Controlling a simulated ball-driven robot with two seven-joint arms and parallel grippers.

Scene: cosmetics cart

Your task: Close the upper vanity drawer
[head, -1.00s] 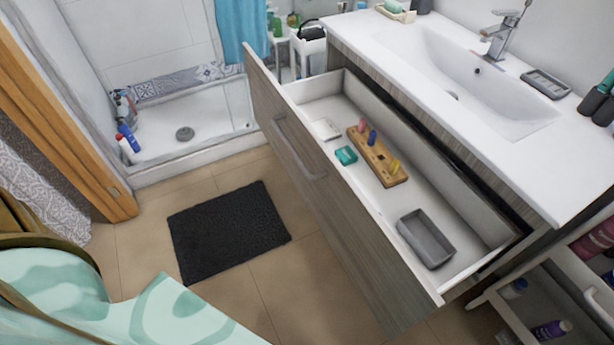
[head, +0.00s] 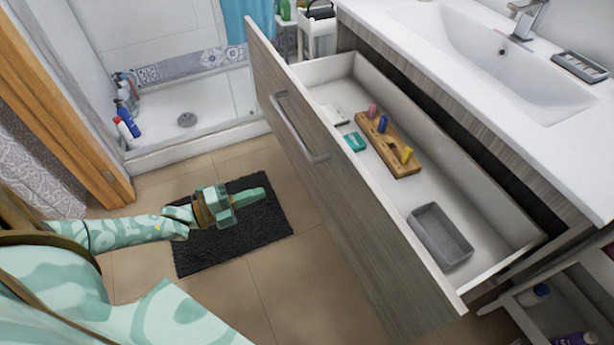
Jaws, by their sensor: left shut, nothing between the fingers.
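The upper vanity drawer (head: 345,205) is pulled well out from under the white washbasin top (head: 445,62). Its wood-grain front carries a grey bar handle (head: 298,127). Inside lie a wooden block with coloured pegs (head: 388,145), a teal box (head: 355,142), a small white item (head: 332,115) and a grey tray (head: 440,236). My left gripper (head: 255,194) is shut and empty, in front of the drawer front and to its left, apart from it, over the dark mat in the picture. My right gripper is not in view.
A dark bath mat (head: 232,238) lies on the tiled floor. A shower tray (head: 205,118) with bottles is at the back left, beside a wooden door frame (head: 80,110). A white cart (head: 560,305) stands at the lower right. Floor between mat and drawer is clear.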

